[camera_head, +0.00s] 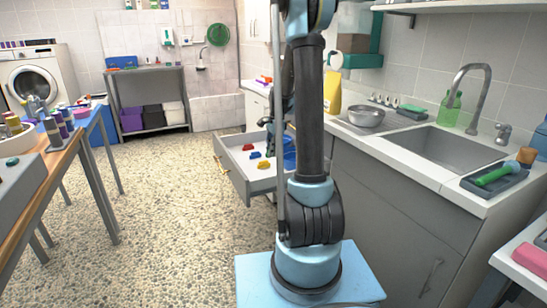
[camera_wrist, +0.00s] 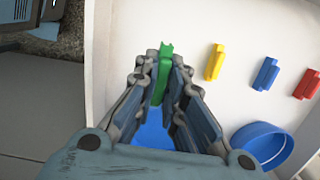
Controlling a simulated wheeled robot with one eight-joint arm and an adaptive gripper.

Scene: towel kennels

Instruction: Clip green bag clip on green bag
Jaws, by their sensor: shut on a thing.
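In the wrist view my gripper (camera_wrist: 163,66) is shut on a green clip (camera_wrist: 164,78), held upright between the fingertips above the open drawer (camera_wrist: 210,20). In the head view the drawer (camera_head: 233,184) stands pulled out left of my arm, which mostly hides my gripper. I cannot make out a green bag in either view. A yellow bag (camera_head: 332,93) stands on the counter behind my arm.
Yellow (camera_wrist: 215,62), blue (camera_wrist: 266,74) and red (camera_wrist: 307,84) clips lie in the drawer, with a blue round container (camera_wrist: 262,145). A metal bowl (camera_head: 366,116), green bottle (camera_head: 450,112) and sink (camera_head: 455,148) are at right. The floor (camera_head: 165,220) at left is clear.

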